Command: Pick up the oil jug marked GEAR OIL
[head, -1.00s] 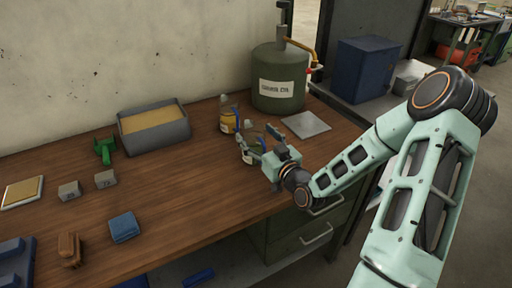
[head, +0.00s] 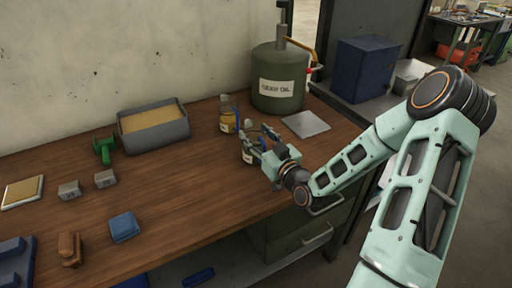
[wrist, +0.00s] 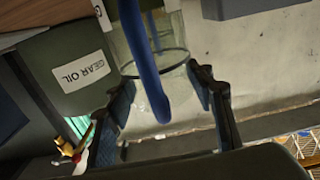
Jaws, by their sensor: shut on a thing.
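A small clear jug (head: 248,157) with a dark lower part and a pale label stands near the front right of the wooden bench. Its label is too small to read. My gripper (head: 259,144) is shut on this jug from the right. In the wrist view the clear jug body (wrist: 172,55) and its blue handle (wrist: 146,62) show between the two fingers (wrist: 163,92). A second jug (head: 228,121) with amber oil stands just behind, apart from my gripper. The words GEAR OIL read clearly on the big green drum (head: 278,103) at the back.
A grey metal plate (head: 306,124) lies right of the jugs. A grey bin (head: 153,142), a green tool (head: 104,148), small grey blocks (head: 105,179) and a blue block (head: 124,227) lie to the left. The bench middle is clear.

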